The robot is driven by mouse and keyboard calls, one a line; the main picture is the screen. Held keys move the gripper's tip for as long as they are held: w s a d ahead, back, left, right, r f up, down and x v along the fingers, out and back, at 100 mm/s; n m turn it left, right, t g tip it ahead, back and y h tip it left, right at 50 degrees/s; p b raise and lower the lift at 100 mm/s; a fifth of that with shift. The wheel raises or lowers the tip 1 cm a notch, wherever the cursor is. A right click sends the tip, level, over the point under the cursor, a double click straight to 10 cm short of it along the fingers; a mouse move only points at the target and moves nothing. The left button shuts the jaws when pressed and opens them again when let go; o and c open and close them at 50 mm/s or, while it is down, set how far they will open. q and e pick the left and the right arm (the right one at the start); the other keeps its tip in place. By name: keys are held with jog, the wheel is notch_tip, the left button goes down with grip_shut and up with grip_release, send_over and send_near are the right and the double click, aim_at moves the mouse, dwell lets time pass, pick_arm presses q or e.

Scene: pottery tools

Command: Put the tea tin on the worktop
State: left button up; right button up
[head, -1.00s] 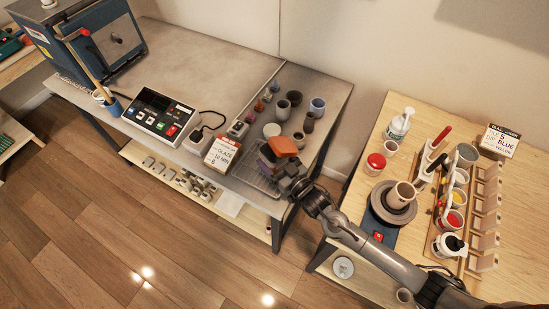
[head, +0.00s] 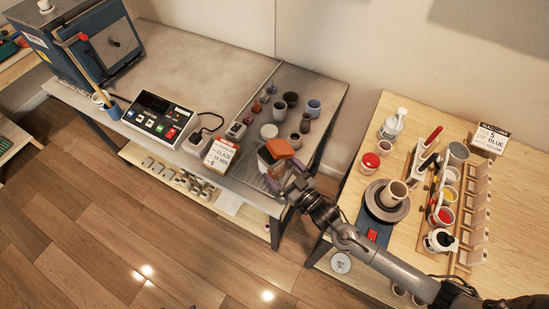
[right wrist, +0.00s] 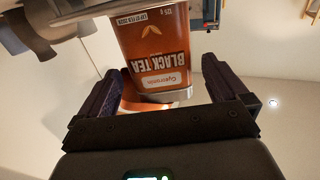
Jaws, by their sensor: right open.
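My right gripper (head: 284,172) is open just in front of the tin. In the right wrist view the dark fingers lie on either side of the tin's near end, with gaps beside it. The tin's base is hidden in the head view, so I cannot tell exactly what it rests on. My left gripper is not in view.
Several cups and bowls, including a dark pot (head: 291,99), stand behind the tin. The worktop's back middle is clear. A wooden table (head: 400,110) with paint pots is at right.

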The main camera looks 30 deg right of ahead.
jog(key=s+d+r+g+h+p, duration=0.1)
jog(key=s+r+g+h+p, duration=0.1)
jog(key=s+g, duration=1.1)
jog(key=s+r+h, duration=0.1)
jog(key=s+h, duration=0.1)
jog(key=s, duration=0.9)
jog(key=shift+s+r+m+g, duration=0.2)
jog(key=shift+s+m+g, duration=0.2)
